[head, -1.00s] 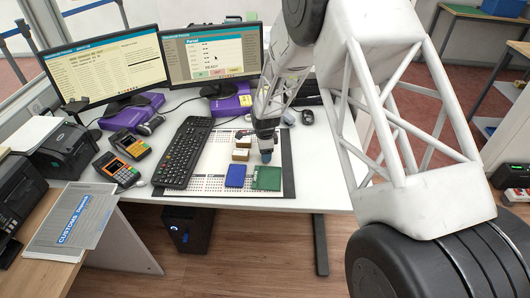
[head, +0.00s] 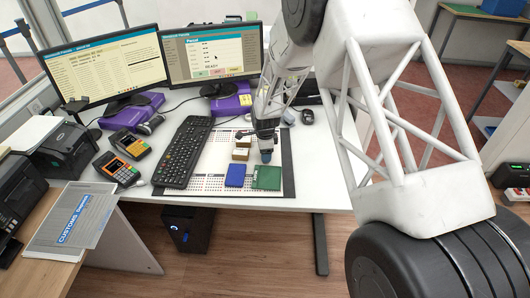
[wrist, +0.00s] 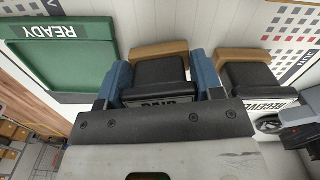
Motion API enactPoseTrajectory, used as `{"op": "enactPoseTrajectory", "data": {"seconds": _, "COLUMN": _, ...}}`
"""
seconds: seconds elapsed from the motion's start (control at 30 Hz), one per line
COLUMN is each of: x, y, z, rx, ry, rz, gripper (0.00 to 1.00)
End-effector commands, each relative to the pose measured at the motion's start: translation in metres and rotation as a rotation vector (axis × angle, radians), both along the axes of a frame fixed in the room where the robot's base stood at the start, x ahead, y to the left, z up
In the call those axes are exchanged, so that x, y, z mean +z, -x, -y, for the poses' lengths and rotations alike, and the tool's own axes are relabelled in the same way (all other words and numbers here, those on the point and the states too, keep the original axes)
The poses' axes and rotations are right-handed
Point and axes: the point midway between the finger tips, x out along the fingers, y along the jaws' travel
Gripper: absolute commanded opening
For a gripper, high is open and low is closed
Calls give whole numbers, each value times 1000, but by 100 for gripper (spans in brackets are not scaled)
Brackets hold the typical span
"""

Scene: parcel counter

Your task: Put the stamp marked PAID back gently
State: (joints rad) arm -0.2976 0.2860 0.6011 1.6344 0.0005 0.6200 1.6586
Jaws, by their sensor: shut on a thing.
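The PAID stamp (wrist: 158,72) has a black body and a label facing my gripper, its lower edge cut off by the gripper's housing. My gripper (wrist: 160,80) is shut on it, with one blue finger at each side. A tan wooden block (wrist: 159,48) shows directly behind the black body. The RECEIVED stamp (wrist: 250,76), also black with a tan block, stands to the right. In the head view my gripper (head: 265,155) is low over the white mat (head: 215,160), beside two tan blocks (head: 240,154). I cannot tell whether the held stamp touches the surface.
A green READY pad (head: 266,178) and a blue pad (head: 235,175) lie close in front of my gripper. The keyboard (head: 185,152) is to the left, and the mouse (head: 307,117) behind to the right.

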Motion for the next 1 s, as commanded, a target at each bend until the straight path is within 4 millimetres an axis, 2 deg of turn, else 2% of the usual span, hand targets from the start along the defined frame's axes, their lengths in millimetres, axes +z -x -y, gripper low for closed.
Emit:
{"op": "enactPoseTrajectory", "data": {"seconds": 0.8, "x": -2, "y": 0, "z": 0, "rx": 0, "ry": 0, "rz": 0, "gripper": 0}}
{"op": "enactPoseTrajectory", "data": {"seconds": 0.83, "x": -2, "y": 0, "z": 0, "rx": 0, "ry": 0, "rz": 0, "gripper": 62}}
{"op": "enactPoseTrajectory", "data": {"seconds": 1.0, "x": -2, "y": 0, "z": 0, "rx": 0, "ry": 0, "rz": 0, "gripper": 88}}
